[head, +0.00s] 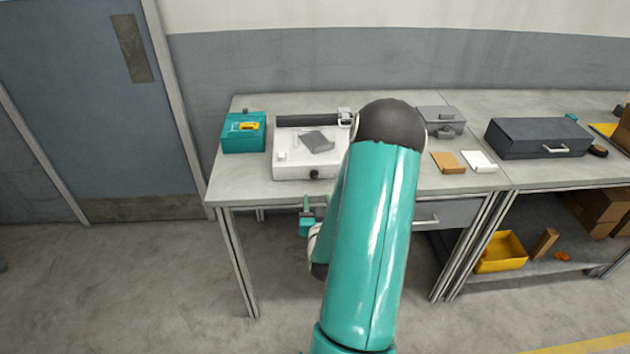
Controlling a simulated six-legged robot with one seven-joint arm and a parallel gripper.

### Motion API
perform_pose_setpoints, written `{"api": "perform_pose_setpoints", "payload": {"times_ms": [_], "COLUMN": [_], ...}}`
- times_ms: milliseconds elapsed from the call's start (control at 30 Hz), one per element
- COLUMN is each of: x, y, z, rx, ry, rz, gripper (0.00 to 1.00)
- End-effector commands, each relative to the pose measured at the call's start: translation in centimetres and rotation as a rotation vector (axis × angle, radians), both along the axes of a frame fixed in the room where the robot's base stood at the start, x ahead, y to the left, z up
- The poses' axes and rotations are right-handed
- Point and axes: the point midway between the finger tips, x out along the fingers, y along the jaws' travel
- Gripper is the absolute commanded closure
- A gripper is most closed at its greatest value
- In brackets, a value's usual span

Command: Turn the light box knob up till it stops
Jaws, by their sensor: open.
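The light box (292,172) is a white, low box on the left part of the grey table. Its small black knob (314,174) is on the front face, near the middle. A dark grey flat piece (318,141) lies on its top. My gripper (307,205) is in front of the table's front edge, a little below and left of the knob. It is open, apart from the knob, and small in the picture. My arm hides the right end of the light box.
A teal box (244,132) stands left of the light box. Right of my arm are a grey case (441,119), an orange-brown block (447,163), a white block (479,161) and a dark box (538,139). A yellow bin (501,252) sits on the shelf below.

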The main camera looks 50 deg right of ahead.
Motion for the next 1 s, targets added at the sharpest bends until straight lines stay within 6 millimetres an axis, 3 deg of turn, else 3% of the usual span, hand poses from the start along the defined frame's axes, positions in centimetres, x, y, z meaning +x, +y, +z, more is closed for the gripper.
{"api": "perform_pose_setpoints", "payload": {"times_ms": [400,600,867,1000], "x": [5.2,6.3,6.4,6.4], "y": [-6.0,-7.2,-7.3,-7.3], "z": [0.0,0.0,0.0,0.0], "rx": [-0.001,0.0,0.001,0.001], "ry": [-0.001,0.0,0.001,0.001], "rz": [-0.001,0.0,0.0,0.0], "gripper": [0.53,0.53,0.53,0.79]}}
